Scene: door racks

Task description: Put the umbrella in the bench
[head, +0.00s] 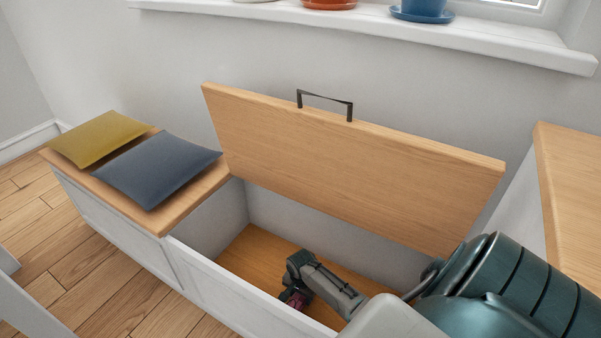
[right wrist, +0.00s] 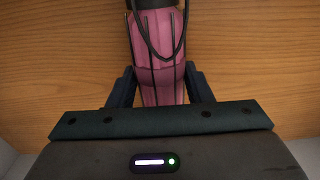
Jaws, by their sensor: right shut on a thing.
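The bench (head: 190,262) stands along the wall with its wooden lid (head: 340,160) raised and its compartment open. My right gripper (head: 290,298) is down inside the compartment, low over the wooden floor. It is shut on the umbrella (head: 296,300), of which only a small dark pink part shows in the head view. In the right wrist view the pink umbrella (right wrist: 158,80) with dark ribs and a black strap or handle loop lies between the two fingers (right wrist: 160,88). Whether it touches the compartment floor I cannot tell. My left gripper is not in view.
A yellow cushion (head: 98,138) and a blue-grey cushion (head: 157,168) lie on the closed left part of the bench. The lid's black handle (head: 325,103) sticks up at its top edge. A windowsill (head: 370,28) with pots runs above. A wooden-topped unit (head: 575,190) stands at right.

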